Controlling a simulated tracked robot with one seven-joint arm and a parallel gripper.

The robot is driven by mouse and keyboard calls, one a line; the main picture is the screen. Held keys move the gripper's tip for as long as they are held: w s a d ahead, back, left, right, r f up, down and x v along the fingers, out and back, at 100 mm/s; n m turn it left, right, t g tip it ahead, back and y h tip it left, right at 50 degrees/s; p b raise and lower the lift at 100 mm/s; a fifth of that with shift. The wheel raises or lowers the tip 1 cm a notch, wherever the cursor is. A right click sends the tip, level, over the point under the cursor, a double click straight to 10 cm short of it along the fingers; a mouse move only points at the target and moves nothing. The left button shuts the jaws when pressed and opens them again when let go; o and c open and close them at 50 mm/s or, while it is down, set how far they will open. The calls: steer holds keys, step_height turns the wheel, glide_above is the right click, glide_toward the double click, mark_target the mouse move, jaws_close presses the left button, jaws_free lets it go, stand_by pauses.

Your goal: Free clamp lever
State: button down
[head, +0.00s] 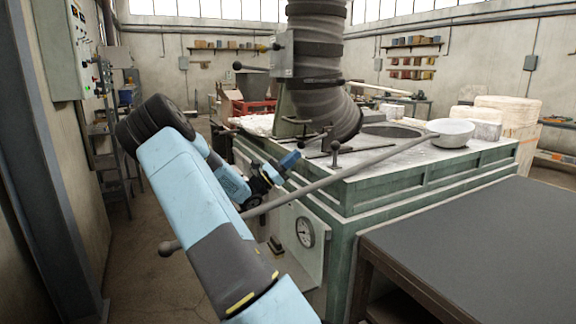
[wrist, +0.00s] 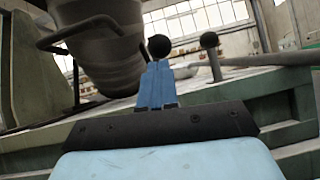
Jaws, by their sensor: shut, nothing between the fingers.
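My gripper (head: 290,159) is at the near left corner of the furnace top, beside the ladle handle. In the wrist view its blue fingers (wrist: 155,86) are together and empty. A black ball knob (wrist: 159,46), seemingly the clamp lever's, shows just beyond the fingertips; I cannot tell whether they touch. A ball-topped post (wrist: 209,40) stands to its right; it also shows in the head view (head: 335,148). The long ladle handle (head: 360,163) slopes across the furnace's near edge, from a ball end at lower left to the ladle bowl (head: 450,131) on the top.
The grey duct (head: 318,50) comes down onto the furnace top (head: 400,150). A bent dark bar (wrist: 82,30) is left of the fingers in the wrist view. A gauge (head: 305,232) is on the furnace front. A dark table (head: 480,240) fills the near right.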

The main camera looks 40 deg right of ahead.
steer(key=shift+a+r+y, duration=0.2)
steer(key=shift+r+y, duration=0.1)
steer(key=shift+r, duration=0.1)
stand_by(0.3)
steer(key=shift+w+a+r, duration=0.1)
steer(key=shift+a+r, duration=0.1)
steer(key=shift+r, duration=0.25)
